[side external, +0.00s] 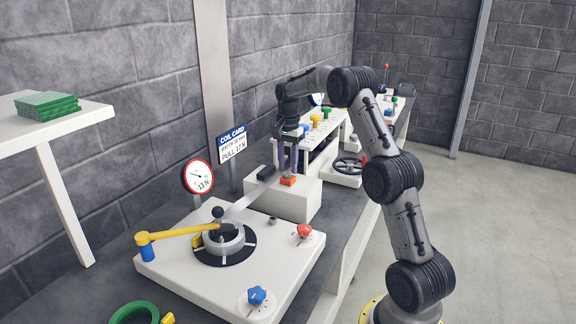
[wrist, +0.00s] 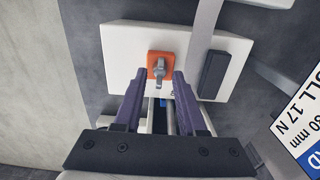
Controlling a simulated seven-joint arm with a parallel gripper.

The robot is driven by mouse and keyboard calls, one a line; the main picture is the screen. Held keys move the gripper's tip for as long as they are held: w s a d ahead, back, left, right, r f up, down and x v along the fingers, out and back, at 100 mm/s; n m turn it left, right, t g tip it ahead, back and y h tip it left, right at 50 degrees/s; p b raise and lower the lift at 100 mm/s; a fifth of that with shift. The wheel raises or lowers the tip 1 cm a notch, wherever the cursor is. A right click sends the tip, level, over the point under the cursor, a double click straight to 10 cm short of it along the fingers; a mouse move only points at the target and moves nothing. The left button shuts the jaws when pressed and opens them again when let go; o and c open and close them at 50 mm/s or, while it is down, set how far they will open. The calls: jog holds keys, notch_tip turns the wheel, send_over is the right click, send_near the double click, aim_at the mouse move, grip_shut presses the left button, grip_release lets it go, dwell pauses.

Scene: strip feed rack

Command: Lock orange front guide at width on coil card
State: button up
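The orange front guide (side external: 288,181) sits on top of a white block (side external: 300,199). In the wrist view the orange guide (wrist: 153,59) carries a grey lever-like clamp (wrist: 160,72). My gripper (side external: 287,171) points down at the guide. In the wrist view its two purple fingers (wrist: 159,77) are apart, one on each side of the clamp, with nothing visibly gripped; contact cannot be told. A dark guide block (wrist: 214,73) stands to the right, with the grey strip (wrist: 205,22) between it and the orange guide. The coil card (side external: 232,143) reads width 30 mm, pull 17 N.
A white plate (side external: 168,261) holds a hub with a yellow arm (side external: 180,233), a red knob (side external: 304,232) and a blue knob (side external: 257,296). A round gauge (side external: 198,177) stands behind. A black handwheel (side external: 348,166) and coloured knobs lie beyond my gripper.

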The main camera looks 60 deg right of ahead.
jog(key=shift+f, duration=0.25)
grip_shut()
